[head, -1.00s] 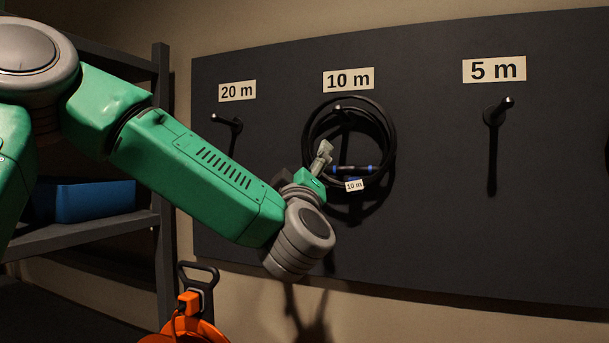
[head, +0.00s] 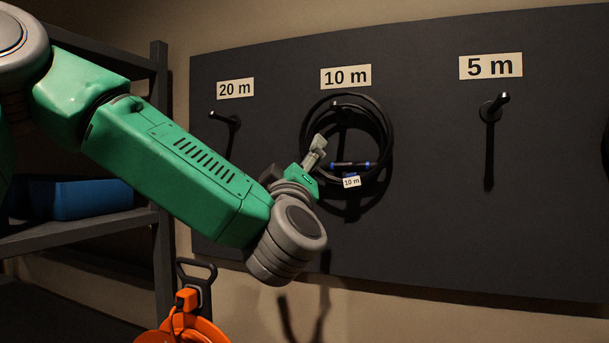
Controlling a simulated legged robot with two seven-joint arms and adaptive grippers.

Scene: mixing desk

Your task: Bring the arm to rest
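My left arm reaches in from the left, bent at the wrist. Its gripper (head: 315,150) points up and to the right, in front of the left edge of a coiled black cable (head: 386,150). The fingers are seen edge-on, so whether they are open or shut does not show. The cable hangs on the hook (head: 345,105) under the "10 m" label (head: 346,77). It has blue-banded connectors and a small white "10 m" tag (head: 352,183). Whether the gripper touches the coil cannot be told. My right gripper is out of view.
The dark wall board (head: 430,220) has bare hooks under the "20 m" label (head: 235,88) and the "5 m" label (head: 491,66). A shelf (head: 160,120) with a blue bin (head: 92,199) stands at left. An orange reel (head: 188,328) with a black handle is below the arm.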

